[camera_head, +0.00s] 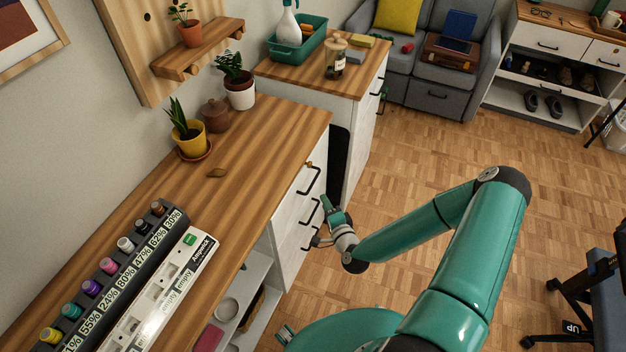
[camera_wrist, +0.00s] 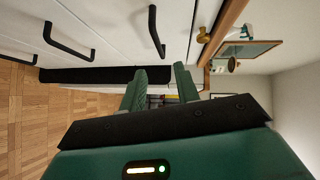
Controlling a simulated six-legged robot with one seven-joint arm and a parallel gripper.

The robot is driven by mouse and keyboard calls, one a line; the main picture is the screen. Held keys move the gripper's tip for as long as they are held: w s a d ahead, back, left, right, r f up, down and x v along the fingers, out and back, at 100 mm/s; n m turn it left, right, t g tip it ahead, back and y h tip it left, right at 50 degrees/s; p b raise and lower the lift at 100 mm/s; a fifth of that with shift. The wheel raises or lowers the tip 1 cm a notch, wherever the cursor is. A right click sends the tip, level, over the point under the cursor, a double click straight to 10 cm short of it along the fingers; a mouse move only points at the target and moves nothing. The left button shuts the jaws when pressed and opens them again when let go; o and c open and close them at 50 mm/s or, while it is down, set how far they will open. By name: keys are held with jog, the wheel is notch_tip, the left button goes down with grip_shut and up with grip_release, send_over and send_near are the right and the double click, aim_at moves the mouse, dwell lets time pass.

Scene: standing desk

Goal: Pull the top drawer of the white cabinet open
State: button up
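The white cabinet (camera_head: 284,232) stands under a wooden desktop, with its drawers one above another. The top drawer's black handle (camera_head: 314,181) is just below the wood edge; this handle also shows in the wrist view (camera_wrist: 156,31). The drawer looks closed, flush with the front. A lower drawer's handle (camera_wrist: 68,42) shows left of it in the wrist view. My gripper (camera_wrist: 160,80) is open, with two green fingers apart and nothing seen between them. In the head view my gripper (camera_head: 327,210) is in front of the lower drawers, below the top handle and not around it.
A small brass knob (camera_wrist: 203,35) sits beside the top handle. A dark gap separates this cabinet from a second cabinet (camera_head: 363,125) behind. The wooden desktop (camera_head: 245,150) holds plants and a bottle rack. Parquet floor (camera_head: 400,160) is open to the right.

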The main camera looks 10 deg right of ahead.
aim_at(314, 181)
jog(key=x, duration=1.2)
jog(key=shift+d, duration=0.1)
jog(key=shift+c, duration=0.2)
grip_shut()
